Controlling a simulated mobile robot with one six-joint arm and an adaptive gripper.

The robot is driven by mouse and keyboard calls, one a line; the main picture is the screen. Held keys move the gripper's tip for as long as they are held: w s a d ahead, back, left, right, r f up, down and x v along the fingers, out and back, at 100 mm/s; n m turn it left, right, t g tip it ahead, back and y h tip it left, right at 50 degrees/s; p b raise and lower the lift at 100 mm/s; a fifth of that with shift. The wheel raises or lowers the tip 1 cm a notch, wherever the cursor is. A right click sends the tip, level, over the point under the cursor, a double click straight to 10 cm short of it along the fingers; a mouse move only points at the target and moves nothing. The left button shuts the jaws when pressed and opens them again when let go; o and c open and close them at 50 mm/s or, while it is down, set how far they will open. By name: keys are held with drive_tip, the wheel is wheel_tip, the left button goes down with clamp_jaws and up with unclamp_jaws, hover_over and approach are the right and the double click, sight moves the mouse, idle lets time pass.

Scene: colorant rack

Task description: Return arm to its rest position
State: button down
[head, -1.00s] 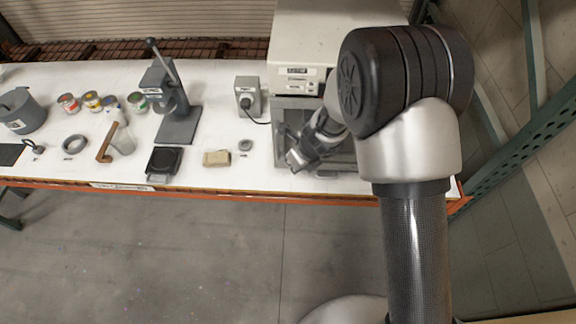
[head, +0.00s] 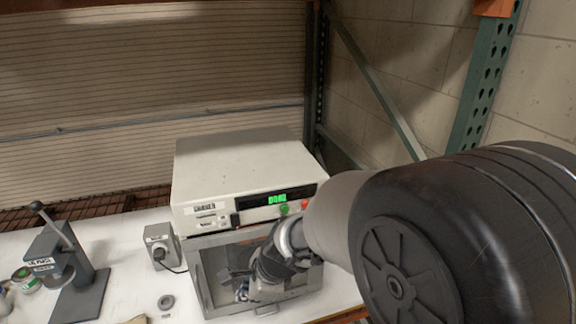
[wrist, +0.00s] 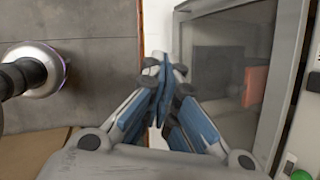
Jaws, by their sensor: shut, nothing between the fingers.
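My gripper (head: 246,290) is in front of the lower bay of the white machine (head: 243,170) on the bench. In the wrist view my gripper (wrist: 158,75) has its blue-padded fingers closed together with nothing between them. The machine's framed door (wrist: 225,70) stands close on the right of the fingers in that view. I cannot tell whether the fingers touch it. The machine's display is lit green, with a green and a red button beside it. My arm reaches in from the right and covers part of the bay.
A small grey box with a knob (head: 161,246) stands left of the machine. A lever press (head: 65,265) is farther left. A grey ring (head: 166,302) lies on the white bench top (head: 120,235). A green rack post (head: 482,85) rises at the right.

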drive_tip(key=s+d+f+n+t+h+b, duration=0.1)
drive_tip(key=s+d+f+n+h+b, duration=0.1)
drive_tip(key=s+d+n+b, duration=0.6)
drive_tip(key=s+d+f+n+h+b, duration=0.2)
drive_tip(key=s+d+n+b, duration=0.6)
drive_tip(key=s+d, duration=0.4)
drive_tip(key=d+f+b, duration=0.1)
drive_tip(key=d, duration=0.2)
drive_tip(key=shift+s+f+n+t+h, duration=0.15)
drive_tip(key=shift+f+n+t+h, duration=0.15)
drive_tip(key=shift+n+t, duration=0.1)
